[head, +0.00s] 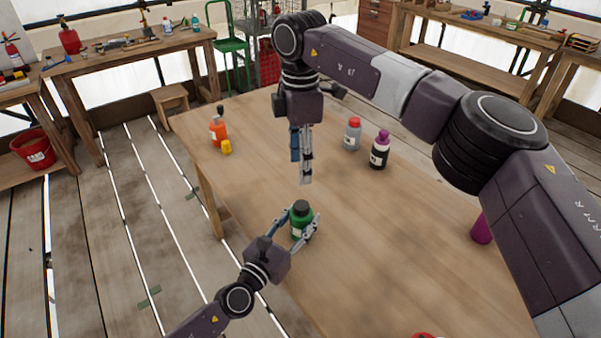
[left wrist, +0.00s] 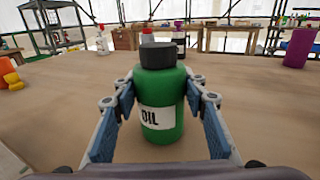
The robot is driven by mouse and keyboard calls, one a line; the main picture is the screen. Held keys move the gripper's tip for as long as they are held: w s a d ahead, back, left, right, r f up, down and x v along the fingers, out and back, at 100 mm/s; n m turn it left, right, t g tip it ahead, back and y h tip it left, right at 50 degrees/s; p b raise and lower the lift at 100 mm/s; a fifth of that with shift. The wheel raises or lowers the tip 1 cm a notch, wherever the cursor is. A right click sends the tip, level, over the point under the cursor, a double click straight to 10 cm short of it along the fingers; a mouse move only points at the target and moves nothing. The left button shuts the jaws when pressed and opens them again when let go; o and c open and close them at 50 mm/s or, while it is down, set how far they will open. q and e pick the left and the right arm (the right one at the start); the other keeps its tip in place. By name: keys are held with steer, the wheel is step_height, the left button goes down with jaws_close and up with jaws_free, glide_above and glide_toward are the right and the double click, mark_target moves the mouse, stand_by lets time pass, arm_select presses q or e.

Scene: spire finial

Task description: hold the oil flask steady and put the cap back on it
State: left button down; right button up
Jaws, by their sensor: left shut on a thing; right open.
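The green oil flask (head: 299,225) stands upright on the wooden table, with a black cap (head: 302,207) seated on its top. In the left wrist view the flask (left wrist: 161,106) shows a white "OIL" label, and the cap (left wrist: 158,56) looks level. My left gripper (head: 304,222) is shut around the flask, with one finger on each side of its body. My right gripper (head: 303,168) is open and empty, above the table and behind the flask, with its fingers pointing down. It is apart from the cap.
An orange bottle (head: 219,131) with a yellow piece (head: 227,147) stands at the table's left. A red-capped bottle (head: 352,134) and a purple-topped black bottle (head: 379,150) stand behind. A purple cylinder (head: 482,228) is at right. The middle is clear.

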arm_select(q)
steer(key=c, duration=1.1)
jaws_free()
steer(key=v, duration=1.2)
